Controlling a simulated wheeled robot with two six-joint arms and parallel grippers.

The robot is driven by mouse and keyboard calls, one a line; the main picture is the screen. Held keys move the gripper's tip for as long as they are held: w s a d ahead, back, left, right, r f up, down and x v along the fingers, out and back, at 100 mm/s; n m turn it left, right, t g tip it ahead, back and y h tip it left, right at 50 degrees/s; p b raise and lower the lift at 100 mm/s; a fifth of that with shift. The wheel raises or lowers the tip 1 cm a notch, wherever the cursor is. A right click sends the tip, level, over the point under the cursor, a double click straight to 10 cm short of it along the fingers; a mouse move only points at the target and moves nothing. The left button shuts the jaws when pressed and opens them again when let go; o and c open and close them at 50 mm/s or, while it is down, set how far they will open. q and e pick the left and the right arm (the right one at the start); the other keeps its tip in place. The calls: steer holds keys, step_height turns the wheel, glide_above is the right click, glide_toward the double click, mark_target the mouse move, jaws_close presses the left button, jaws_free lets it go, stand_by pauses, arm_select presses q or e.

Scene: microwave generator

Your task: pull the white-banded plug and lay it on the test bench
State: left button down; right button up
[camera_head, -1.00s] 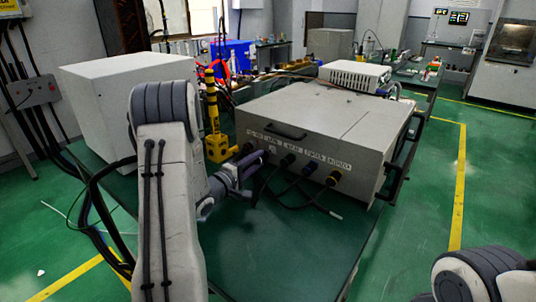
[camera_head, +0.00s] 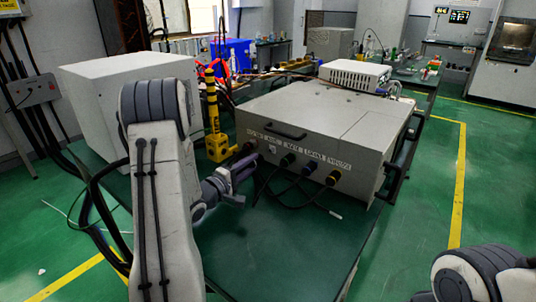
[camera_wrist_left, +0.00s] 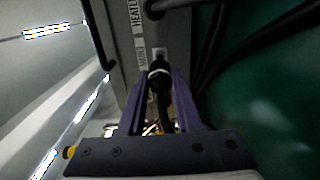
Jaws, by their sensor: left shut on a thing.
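My left gripper (camera_head: 246,170) is in front of the grey generator box (camera_head: 335,125), near the left part of its front panel. In the left wrist view its purple fingers (camera_wrist_left: 159,88) are shut on a black plug with a pale white band (camera_wrist_left: 158,68), its dark cable running back between the fingers. In the head view the plug is mostly hidden by the fingers, and the fingertips stand a little off the panel. The green test bench (camera_head: 290,250) has bare surface in front of the box. My right gripper is out of view.
Other plugs stay in the panel: a black one (camera_head: 288,160), a bluish one (camera_head: 308,169) and a yellow-ringed one (camera_head: 333,178), with cables drooping onto the bench. A yellow-black post (camera_head: 212,120) and a white cabinet (camera_head: 125,100) stand to the left.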

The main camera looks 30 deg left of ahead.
arm_select(q)
steer(key=shift+p, duration=0.35)
steer(key=shift+f, duration=0.15)
steer(key=shift+f+b, duration=0.75)
steer(key=shift+f, duration=0.25)
steer(key=c, duration=0.5)
jaws_free()
